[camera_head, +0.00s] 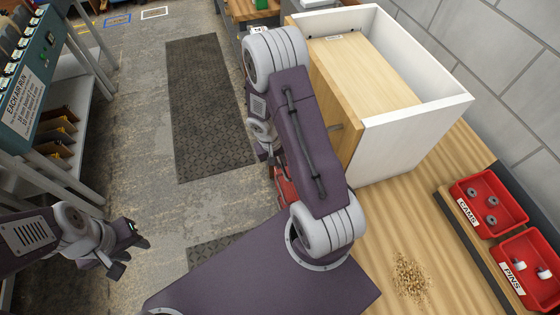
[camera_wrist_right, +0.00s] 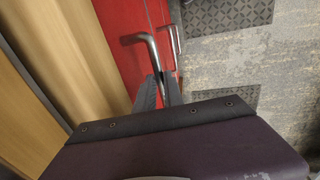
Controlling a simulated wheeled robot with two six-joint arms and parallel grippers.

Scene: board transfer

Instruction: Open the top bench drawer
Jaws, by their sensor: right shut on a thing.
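The bench's red drawer fronts show in the right wrist view, beside the wooden bench top. The top drawer (camera_wrist_right: 112,45) is the red front nearest the wood, with a bent grey metal handle (camera_wrist_right: 148,42). My right gripper (camera_wrist_right: 163,82) is shut on that handle, its two dark fingers close around the handle's near end. In the head view a small piece of red drawer (camera_head: 286,188) shows beside my right arm, which hides most of the bench front. I cannot tell whether the drawer stands out from the bench. My left gripper (camera_head: 128,252) hangs over the floor, away from the bench; its finger gap is unclear.
A second handle (camera_wrist_right: 174,42) sits just beyond the first. A white and wood cabinet (camera_head: 415,125) stands on the bench top (camera_head: 380,230). Red bins of cams (camera_head: 490,200) and pins (camera_head: 530,265) are at right. A grey rack (camera_head: 60,90) stands left; the aisle floor between is clear.

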